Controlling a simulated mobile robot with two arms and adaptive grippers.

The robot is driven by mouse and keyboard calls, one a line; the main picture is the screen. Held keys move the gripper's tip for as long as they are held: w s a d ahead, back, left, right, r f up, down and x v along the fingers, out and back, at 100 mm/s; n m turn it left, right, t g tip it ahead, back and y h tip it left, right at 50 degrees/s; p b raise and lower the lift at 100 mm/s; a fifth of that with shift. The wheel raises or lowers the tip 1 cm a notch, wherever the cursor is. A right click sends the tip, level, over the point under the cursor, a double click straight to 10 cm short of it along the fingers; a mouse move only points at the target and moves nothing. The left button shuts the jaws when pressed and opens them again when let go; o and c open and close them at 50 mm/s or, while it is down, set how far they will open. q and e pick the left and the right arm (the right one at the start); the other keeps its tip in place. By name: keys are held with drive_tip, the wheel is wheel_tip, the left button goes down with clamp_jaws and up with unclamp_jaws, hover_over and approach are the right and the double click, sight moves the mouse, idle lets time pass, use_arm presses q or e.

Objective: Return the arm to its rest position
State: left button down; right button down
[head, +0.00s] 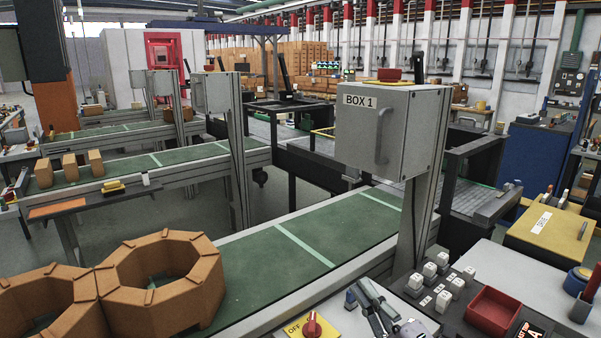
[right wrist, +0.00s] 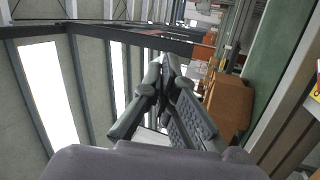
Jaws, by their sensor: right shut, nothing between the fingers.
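My right gripper (head: 370,298) shows at the lower edge of the head view, over the front control desk, between the red rotary knob (head: 312,326) and the white push buttons (head: 437,270). In the right wrist view its two dark fingers (right wrist: 167,68) meet at the tips, shut with nothing between them. That view looks towards ceiling beams and bright roof panels. The rest of the right arm is out of the head view. My left gripper is in neither view.
A green conveyor (head: 270,262) runs behind the desk, with octagonal brown brick rings (head: 160,302) at its left end. A grey cabinet marked BOX 1 (head: 360,135) stands on a post close behind the gripper. A red tray (head: 494,310) sits on the desk to the right.

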drive_tip(key=s+d+f+m+g+h, duration=0.2)
drive_tip(key=s+d+f+m+h, duration=0.2)
drive_tip(key=d+f+m+h, duration=0.4)
drive_tip(key=s+d+f+m+g+h, duration=0.3)
drive_tip(key=d+f+m+h, duration=0.3)
drive_tip(key=m, duration=0.4)
drive_tip(key=s+a+f+m+g+y, duration=0.1)
drive_tip(key=s+a+f+g+y, duration=0.15)
drive_tip(key=s+f+g, duration=0.6)
drive_tip(key=s+a+f+m+g+y, duration=0.1)
drive_tip(key=s+a+f+g, duration=0.3)
drive_tip(key=s, duration=0.9)
wheel_tip(320, 180, down, 29)
drive_tip(key=s, duration=0.2)
drive_tip(key=s+d+f, duration=0.2)
drive_tip(key=s+f, duration=0.5)
drive_tip(key=s, duration=0.1)
drive_tip(key=s+d+f, duration=0.1)
drive_tip(key=s+f, duration=0.6)
drive_tip(key=s, duration=0.1)
drive_tip(key=shift+d+f+g, duration=0.35)
